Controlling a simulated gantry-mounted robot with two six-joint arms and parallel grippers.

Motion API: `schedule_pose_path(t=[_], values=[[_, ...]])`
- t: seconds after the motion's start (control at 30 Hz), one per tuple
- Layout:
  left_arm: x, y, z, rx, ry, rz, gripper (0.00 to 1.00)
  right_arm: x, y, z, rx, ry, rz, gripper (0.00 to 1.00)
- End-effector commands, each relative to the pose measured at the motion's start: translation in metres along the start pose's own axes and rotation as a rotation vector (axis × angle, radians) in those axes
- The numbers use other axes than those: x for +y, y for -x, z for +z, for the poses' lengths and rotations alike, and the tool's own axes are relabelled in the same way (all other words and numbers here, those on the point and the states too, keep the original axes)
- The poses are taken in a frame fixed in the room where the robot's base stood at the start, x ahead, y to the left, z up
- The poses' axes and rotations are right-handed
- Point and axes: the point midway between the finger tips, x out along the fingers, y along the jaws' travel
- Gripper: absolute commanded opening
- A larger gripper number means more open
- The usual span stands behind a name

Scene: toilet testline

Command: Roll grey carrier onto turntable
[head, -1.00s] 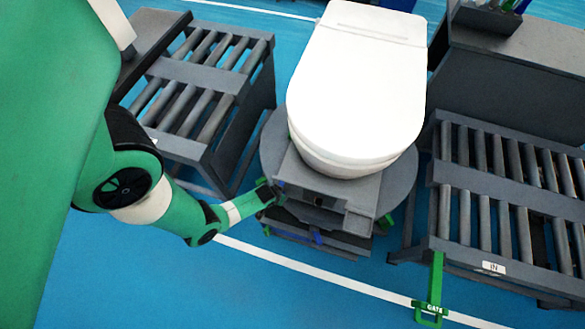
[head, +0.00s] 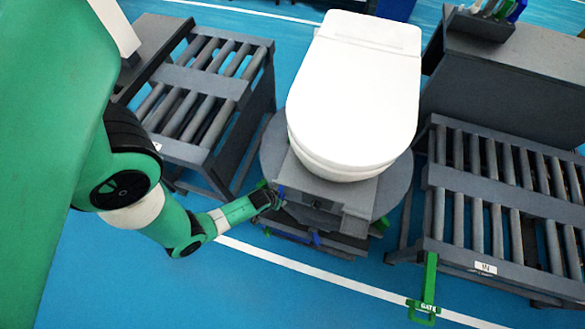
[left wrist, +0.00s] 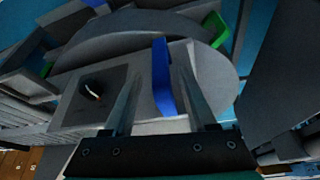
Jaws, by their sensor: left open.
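The grey carrier (head: 346,197) bears a white toilet (head: 352,95) and sits over the round grey turntable (head: 397,190), between the two roller stands. My left gripper (head: 277,196) is at the carrier's front left corner. In the left wrist view its two fingers (left wrist: 158,78) are apart, with an upright blue piece (left wrist: 162,75) showing between them. I cannot tell whether the fingers touch it. A grey plate with a dark square (left wrist: 92,95) lies left of the blue piece. My right gripper is not in view.
A roller stand (head: 205,78) stands left of the turntable. Another roller stand (head: 500,190), labelled IN, stands to the right, with a green GATE handle (head: 427,290) at its front. A grey cabinet (head: 500,85) is behind it. The blue floor in front is clear.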

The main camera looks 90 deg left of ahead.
Motion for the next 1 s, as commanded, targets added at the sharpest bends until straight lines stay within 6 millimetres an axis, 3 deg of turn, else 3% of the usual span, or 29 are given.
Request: schedule_pose_path(t=[0.03,0.23,1.0], values=[[0.000,0.018,-0.002,0.000,-0.003,0.001,0.57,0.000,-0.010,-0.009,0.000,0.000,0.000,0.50],[0.000,0.045,0.000,-0.001,-0.002,0.000,0.57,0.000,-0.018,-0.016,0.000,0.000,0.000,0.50],[0.000,0.047,0.001,-0.001,-0.001,0.000,0.57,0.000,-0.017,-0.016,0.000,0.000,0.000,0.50]])
